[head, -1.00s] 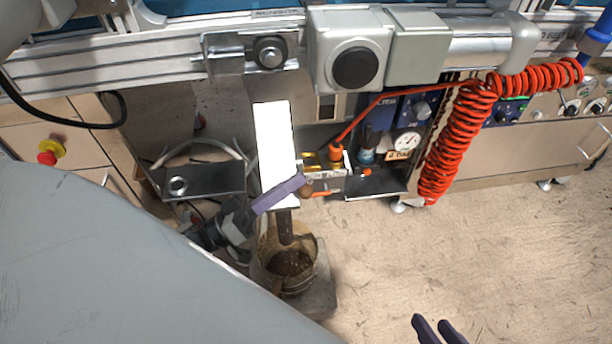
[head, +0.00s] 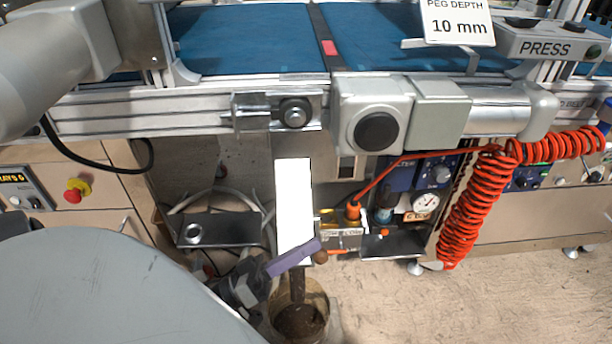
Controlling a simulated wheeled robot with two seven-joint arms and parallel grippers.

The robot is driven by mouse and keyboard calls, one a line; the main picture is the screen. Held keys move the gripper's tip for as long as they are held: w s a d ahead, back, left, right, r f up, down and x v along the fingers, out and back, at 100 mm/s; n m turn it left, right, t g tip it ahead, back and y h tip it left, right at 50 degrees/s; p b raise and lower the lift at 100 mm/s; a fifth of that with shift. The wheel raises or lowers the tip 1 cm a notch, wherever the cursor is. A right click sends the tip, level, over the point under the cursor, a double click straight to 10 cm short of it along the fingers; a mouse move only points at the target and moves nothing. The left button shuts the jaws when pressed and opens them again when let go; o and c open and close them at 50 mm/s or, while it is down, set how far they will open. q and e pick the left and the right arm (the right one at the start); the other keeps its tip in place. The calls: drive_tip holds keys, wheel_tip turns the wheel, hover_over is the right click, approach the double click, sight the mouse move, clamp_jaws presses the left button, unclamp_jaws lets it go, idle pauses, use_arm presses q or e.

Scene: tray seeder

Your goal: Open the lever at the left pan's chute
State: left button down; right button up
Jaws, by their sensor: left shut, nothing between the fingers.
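A bright white chute (head: 294,200) hangs below the conveyor rail in the head view. At its lower end a small brown round knob (head: 320,257), seemingly the lever's end, shows on the right. My left gripper (head: 312,249) reaches in from the lower left; its purple fingers are shut and empty. They cross the chute's lower end in the picture, with their tips at the knob; I cannot tell whether they touch. A brown column (head: 297,285) runs from below the chute into a bucket (head: 272,325) with dark brown contents. My right gripper is out of view.
A dark shelf (head: 235,231) with a ring is left of the chute. Valves, a gauge (head: 425,202) and a coiled red hose (head: 470,205) are on the right. The rail (head: 190,113) and a grey box with a black knob (head: 375,132) are above. Floor at lower right is clear.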

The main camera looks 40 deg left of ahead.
sight(303, 233)
use_arm(q)
drive_tip(key=shift+s+d+f, duration=0.1)
drive_tip(key=shift+f, duration=0.15)
